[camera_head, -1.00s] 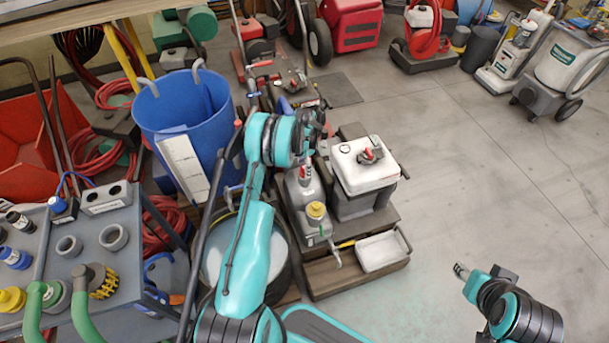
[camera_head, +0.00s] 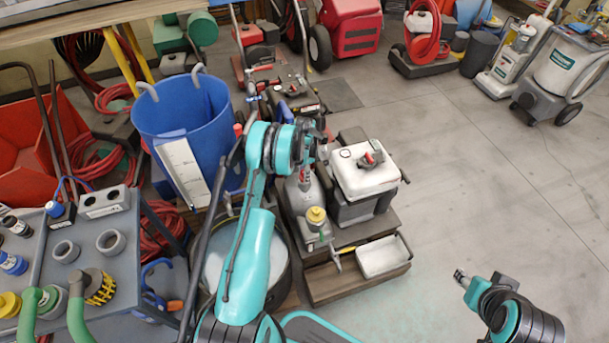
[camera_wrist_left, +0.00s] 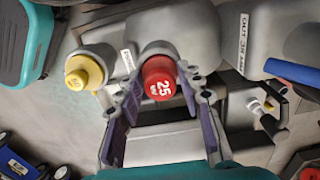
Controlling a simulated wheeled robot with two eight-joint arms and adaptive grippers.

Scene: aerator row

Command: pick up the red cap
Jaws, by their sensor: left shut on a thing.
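The red cap (camera_wrist_left: 158,76), marked "25", sits at the end of a grey neck in the left wrist view. My left gripper (camera_wrist_left: 157,88) has one finger on each side of it and is shut on it. In the head view this gripper (camera_head: 305,168) is above the grey container (camera_head: 303,203), and the cap is mostly hidden by it. I cannot tell whether the cap is clear of its neck. A yellow cap (camera_wrist_left: 83,71) is beside it, also seen in the head view (camera_head: 316,215). My right gripper (camera_head: 461,277) is small, at lower right, away from the containers.
A white-topped tank (camera_head: 362,178) with a red-handled fitting stands right of the grey container. A white tray (camera_head: 383,257) is in front. A blue bin (camera_head: 180,117) and a grey bench (camera_head: 125,225) with fittings are at left.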

